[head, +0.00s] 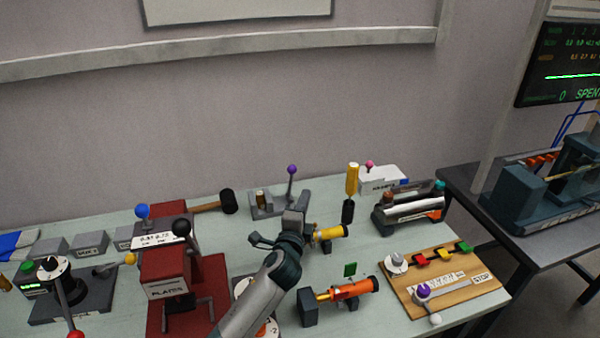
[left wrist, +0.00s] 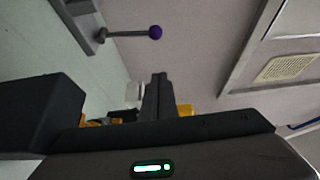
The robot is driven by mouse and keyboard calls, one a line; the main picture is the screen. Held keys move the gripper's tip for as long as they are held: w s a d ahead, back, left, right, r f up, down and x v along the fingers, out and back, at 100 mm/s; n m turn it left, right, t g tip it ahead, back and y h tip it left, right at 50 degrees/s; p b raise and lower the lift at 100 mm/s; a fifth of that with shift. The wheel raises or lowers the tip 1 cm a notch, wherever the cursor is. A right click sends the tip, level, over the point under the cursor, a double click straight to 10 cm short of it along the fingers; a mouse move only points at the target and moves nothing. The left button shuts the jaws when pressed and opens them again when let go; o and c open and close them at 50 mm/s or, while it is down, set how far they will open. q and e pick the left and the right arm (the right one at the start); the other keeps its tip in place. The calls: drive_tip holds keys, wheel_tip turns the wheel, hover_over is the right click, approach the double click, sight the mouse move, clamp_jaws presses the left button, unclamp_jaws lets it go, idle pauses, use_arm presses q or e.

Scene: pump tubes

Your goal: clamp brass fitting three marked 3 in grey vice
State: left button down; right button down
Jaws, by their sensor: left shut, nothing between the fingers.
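The grey vice (head: 268,210) stands at the back middle of the bench, with its lever up and a purple ball (head: 292,169) on top. A small brass-brown piece (head: 261,198) shows at the vice jaws; no number on it can be read, and I cannot tell whether it is clamped. My left gripper (head: 297,214) is shut and empty, just in front and right of the vice. In the left wrist view its fingers (left wrist: 158,95) are together, and the vice's purple ball (left wrist: 155,32) is apart from them. My right gripper is not in view.
A yellow cylinder (head: 330,233) stands close right of my left gripper. An orange tube on a stand (head: 349,289) is nearer the front. A red press (head: 166,272) and a mallet (head: 227,201) are to the left. A wooden switch board (head: 480,281) lies right.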

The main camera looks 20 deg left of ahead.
use_arm(q)
hover_over(291, 183)
drive_tip(key=d, duration=0.7)
drive_tip(key=a+p, duration=0.1)
drive_tip(key=a, duration=0.1)
drive_tip(key=a+p, duration=0.1)
drive_tip(key=p, duration=0.1)
drive_tip(key=shift+s+a, duration=0.35)
drive_tip(key=shift+s, duration=0.05)
drive_tip(key=shift+s+a+n+b, duration=0.3)
drive_tip(key=shift+a+b, duration=0.15)
drive_tip(key=shift+a, duration=0.1)
